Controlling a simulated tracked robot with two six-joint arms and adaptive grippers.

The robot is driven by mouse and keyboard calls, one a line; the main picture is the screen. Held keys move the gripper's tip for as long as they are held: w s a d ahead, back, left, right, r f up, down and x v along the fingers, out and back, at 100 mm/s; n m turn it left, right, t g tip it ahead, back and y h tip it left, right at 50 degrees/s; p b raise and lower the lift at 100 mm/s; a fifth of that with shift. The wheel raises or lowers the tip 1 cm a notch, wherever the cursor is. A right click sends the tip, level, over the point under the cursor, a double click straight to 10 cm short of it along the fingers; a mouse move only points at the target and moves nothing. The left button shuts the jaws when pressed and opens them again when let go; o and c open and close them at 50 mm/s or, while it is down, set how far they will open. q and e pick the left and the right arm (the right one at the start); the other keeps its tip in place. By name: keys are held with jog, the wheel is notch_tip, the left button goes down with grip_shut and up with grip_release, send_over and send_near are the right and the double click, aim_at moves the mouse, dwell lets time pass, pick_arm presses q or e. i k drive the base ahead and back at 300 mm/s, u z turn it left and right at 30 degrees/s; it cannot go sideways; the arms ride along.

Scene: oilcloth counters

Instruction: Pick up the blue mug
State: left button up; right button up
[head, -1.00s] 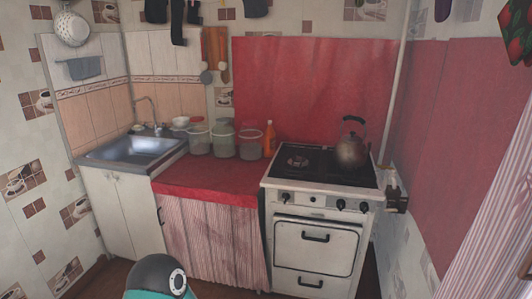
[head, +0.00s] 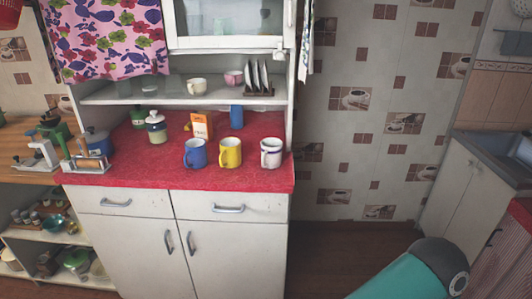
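A blue mug (head: 195,154) stands upright on the red counter top (head: 235,178) of the white cabinet, near its front edge. Nothing covers the front of the blue mug. Neither of my grippers is in view; only a teal and grey part of my own body shows at the bottom right.
Behind the mugs are an orange box (head: 201,126) and a blue cylinder (head: 236,116). A shelf (head: 135,97) overhangs the back of the counter. Floor (head: 330,250) is bare right of the cabinet.

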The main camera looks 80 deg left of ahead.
aim_at(195, 155)
jog(key=z, duration=1.15)
jog(key=i, duration=0.1)
jog(key=u, duration=2.8)
jog(key=i, duration=0.3)
jog(key=u, duration=2.2)
jog(key=k, duration=0.5)
jog(key=u, duration=0.4)
jog(key=i, duration=1.6)
jog(key=z, duration=0.5)
